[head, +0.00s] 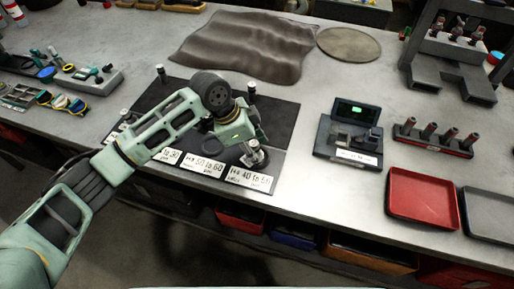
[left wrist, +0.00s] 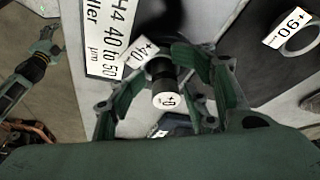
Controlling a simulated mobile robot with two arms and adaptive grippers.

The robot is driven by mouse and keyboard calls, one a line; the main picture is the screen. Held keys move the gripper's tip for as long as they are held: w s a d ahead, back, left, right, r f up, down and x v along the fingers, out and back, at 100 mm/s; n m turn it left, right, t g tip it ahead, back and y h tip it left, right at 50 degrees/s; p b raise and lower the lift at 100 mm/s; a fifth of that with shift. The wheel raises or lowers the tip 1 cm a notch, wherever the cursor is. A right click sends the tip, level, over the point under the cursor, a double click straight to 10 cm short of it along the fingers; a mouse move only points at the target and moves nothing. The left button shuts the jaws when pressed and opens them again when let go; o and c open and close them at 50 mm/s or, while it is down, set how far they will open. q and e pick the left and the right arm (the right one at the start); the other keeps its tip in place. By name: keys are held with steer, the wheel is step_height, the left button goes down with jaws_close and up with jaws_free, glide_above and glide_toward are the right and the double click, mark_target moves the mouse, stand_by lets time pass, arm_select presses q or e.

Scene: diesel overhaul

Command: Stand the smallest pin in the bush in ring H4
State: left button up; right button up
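The dark plate (head: 283,112) carries white labels along its front, including the H4 label reading 40 to 50 (head: 248,179), also in the left wrist view (left wrist: 111,38). A dark pin with a pale marked cap (left wrist: 165,100) is behind that label; in the head view its silver top (head: 252,146) shows under my left gripper (head: 252,150). In the left wrist view, the fingers of my left gripper (left wrist: 162,80) stand apart on either side of the pin. Whether its foot is in a ring is hidden. My right gripper (left wrist: 45,45) shows small at far left.
Other silver-topped posts (head: 161,73) stand on the plate. A gauge with a green display (head: 354,112), a rack of several dark pins (head: 434,139), a red tray (head: 422,194) and a grey tray (head: 490,212) lie to the right. A crumpled dark cloth (head: 245,45) lies behind.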

arm_select(q)
steer(key=v, duration=1.1)
steer(key=shift+r, duration=0.35)
steer(key=shift+d+f, duration=0.1)
